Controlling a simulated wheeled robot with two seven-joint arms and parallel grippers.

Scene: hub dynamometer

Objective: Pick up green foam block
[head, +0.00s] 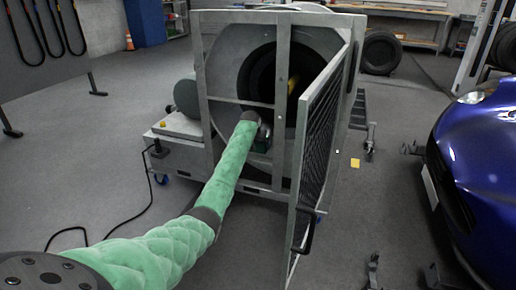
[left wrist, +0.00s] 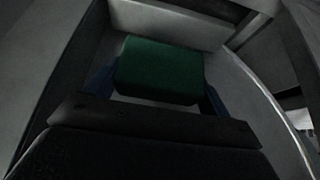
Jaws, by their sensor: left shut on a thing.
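The green foam block (left wrist: 160,72) sits between the two fingers of my left gripper (left wrist: 158,88) in the left wrist view. The gripper is shut on it. In the head view my left arm, in a green quilted cover, reaches into the grey metal dynamometer frame (head: 203,80). A small dark green part of the block (head: 262,144) shows just past the wrist there; the fingers are mostly hidden by the arm. Grey walls of the machine surround the block closely in the left wrist view. I cannot tell whether the block touches the surface below it. My right gripper is not in view.
A mesh door (head: 322,130) of the frame stands open on the right of my arm. A blue car (head: 485,165) stands at the right. A cable (head: 140,208) lies on the floor at the left. A yellow square (head: 355,163) lies on clear floor.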

